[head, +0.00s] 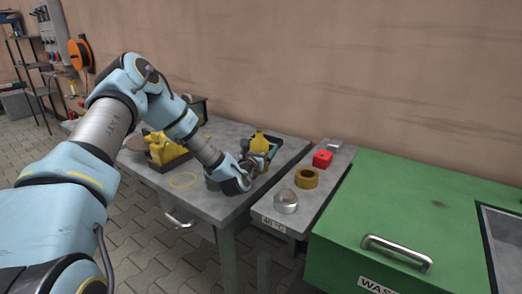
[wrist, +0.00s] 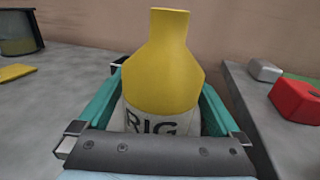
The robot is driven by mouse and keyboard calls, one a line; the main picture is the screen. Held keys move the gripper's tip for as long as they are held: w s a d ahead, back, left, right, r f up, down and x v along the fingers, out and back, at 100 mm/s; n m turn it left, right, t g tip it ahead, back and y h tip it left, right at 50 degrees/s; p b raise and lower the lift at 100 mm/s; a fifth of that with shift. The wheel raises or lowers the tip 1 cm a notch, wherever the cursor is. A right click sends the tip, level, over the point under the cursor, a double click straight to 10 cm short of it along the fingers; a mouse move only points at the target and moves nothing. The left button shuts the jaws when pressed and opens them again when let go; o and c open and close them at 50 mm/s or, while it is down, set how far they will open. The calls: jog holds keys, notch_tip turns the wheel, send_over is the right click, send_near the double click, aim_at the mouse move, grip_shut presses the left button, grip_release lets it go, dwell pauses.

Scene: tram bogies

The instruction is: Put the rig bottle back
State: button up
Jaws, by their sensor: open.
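The rig bottle (head: 259,143) is yellow on top with a pale band below, and stands upright near the back right of the grey table (head: 222,203). In the wrist view the bottle (wrist: 165,65) fills the middle, and its band reads "RIG". My gripper (head: 257,159) is open and low over the table. Its teal fingers lie on either side of the bottle. I cannot tell whether they touch it. The bottle's base is hidden behind the gripper body. A thin yellow ring (head: 184,173) is marked on the table, left of my gripper; it looks empty.
A yellow machine (head: 163,151) stands at the table's left. A lower grey side bench (head: 270,211) holds a red block (head: 322,158), a brown roll (head: 307,184), a metal dome (head: 286,208) and a small grey block (head: 335,143). A green waste cabinet (head: 400,215) stands at right.

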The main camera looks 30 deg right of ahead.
jog(key=shift+r, duration=0.3)
jog(key=b+v, duration=0.2)
jog(key=v, duration=1)
jog(key=shift+f, duration=0.1)
